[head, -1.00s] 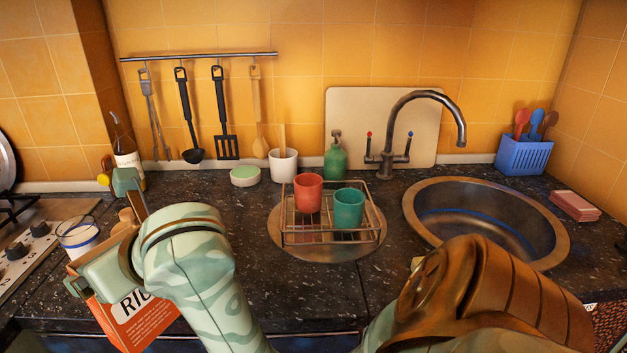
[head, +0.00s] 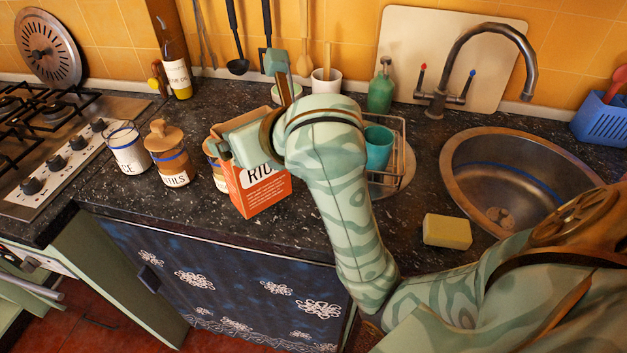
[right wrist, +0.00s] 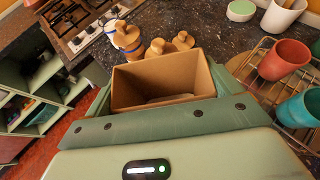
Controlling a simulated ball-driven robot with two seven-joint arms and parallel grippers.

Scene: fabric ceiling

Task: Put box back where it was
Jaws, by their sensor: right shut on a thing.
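The orange rice box (head: 262,192) is held near its top by my right gripper (head: 250,118) in the head view. It is nearly upright at the front of the dark counter. Whether its base touches the counter I cannot tell. In the right wrist view the box (right wrist: 160,80) is open at the top, between the green fingers of my right gripper (right wrist: 160,92). My left gripper is not in view.
A jar (head: 126,148), a lentils jar (head: 170,155) and a partly hidden jar (head: 215,165) stand left of the box. A dish rack (head: 397,150), yellow sponge (head: 447,231) and sink (head: 520,180) are right. The hob (head: 55,130) is far left.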

